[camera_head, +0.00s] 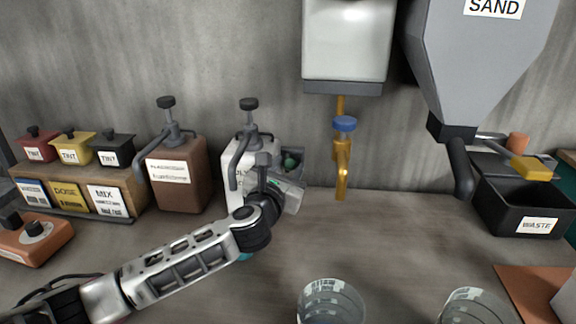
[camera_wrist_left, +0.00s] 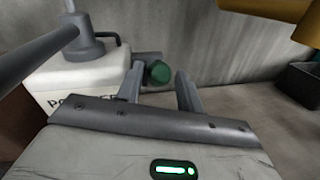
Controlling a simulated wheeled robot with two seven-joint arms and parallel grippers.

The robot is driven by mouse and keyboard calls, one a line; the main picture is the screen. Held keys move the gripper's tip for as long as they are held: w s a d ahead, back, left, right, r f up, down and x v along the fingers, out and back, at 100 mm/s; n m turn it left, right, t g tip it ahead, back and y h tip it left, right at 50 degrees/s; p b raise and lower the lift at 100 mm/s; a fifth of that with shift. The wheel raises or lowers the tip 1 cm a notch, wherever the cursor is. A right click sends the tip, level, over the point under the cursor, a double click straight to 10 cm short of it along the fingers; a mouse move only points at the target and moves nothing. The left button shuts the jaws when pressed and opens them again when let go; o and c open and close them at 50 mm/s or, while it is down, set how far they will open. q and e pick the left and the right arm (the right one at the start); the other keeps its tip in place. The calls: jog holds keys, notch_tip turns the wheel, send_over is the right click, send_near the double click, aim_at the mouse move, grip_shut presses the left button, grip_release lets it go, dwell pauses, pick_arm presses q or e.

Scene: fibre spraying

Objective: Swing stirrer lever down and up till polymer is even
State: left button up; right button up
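The white polymer container (camera_head: 236,178), partly labelled "POLY", stands at the back wall with a grey pump on top; it also shows in the left wrist view (camera_wrist_left: 88,75). A green knob (camera_head: 291,161) is on its right side, on a short dark grey part; it also shows in the left wrist view (camera_wrist_left: 158,72). My left gripper (camera_head: 288,180) is in front of the container's right side. In the left wrist view its fingers (camera_wrist_left: 161,84) are apart, with the knob appearing between them, nearer the left finger. Contact cannot be told. The polymer inside is hidden.
A brown pump container (camera_head: 180,175) stands left of the polymer. Two glass beakers (camera_head: 331,303) (camera_head: 473,308) stand in front. A black waste bin (camera_head: 500,205) is at right. The middle bench is clear.

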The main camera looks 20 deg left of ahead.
pick_arm(q)
jog(key=shift+w, duration=0.4)
